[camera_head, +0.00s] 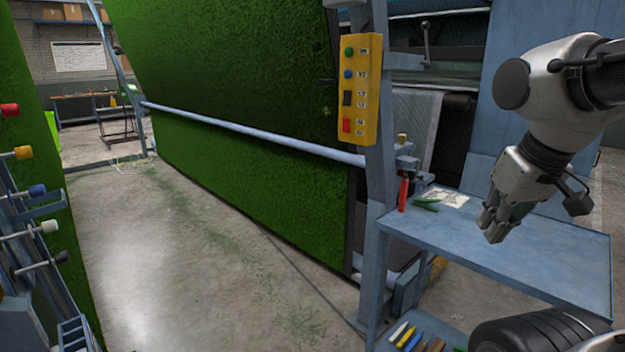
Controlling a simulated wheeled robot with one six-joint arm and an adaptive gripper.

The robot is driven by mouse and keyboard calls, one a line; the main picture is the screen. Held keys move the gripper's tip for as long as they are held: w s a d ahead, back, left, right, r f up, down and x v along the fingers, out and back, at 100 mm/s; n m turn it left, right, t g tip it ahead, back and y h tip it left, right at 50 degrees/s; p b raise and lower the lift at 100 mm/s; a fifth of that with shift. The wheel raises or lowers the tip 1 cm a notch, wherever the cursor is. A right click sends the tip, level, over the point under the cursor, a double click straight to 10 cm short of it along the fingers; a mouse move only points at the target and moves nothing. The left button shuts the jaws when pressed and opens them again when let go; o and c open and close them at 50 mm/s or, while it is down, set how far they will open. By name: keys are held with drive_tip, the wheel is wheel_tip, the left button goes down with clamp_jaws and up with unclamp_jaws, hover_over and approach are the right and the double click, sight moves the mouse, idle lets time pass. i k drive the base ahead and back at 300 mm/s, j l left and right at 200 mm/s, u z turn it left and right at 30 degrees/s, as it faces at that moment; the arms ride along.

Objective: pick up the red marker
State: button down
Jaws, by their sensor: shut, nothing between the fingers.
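A red marker (403,194) stands upright at the left back corner of the blue table (530,262), close beside the blue-grey post. My gripper (494,232) hangs from the right above the table, pointing down and a little left. It is shut and empty. It is apart from the marker, to its right, with clear space between them.
A green tool (426,204) and a paper sheet (450,197) lie right of the marker. The post carries a yellow button panel (360,90). The table's middle and right are bare. Several tools, including a yellow one (398,331), lie on a lower shelf.

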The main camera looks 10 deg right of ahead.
sight(404, 181)
drive_tip(key=i+u, duration=0.2)
drive_tip(key=i, duration=0.7)
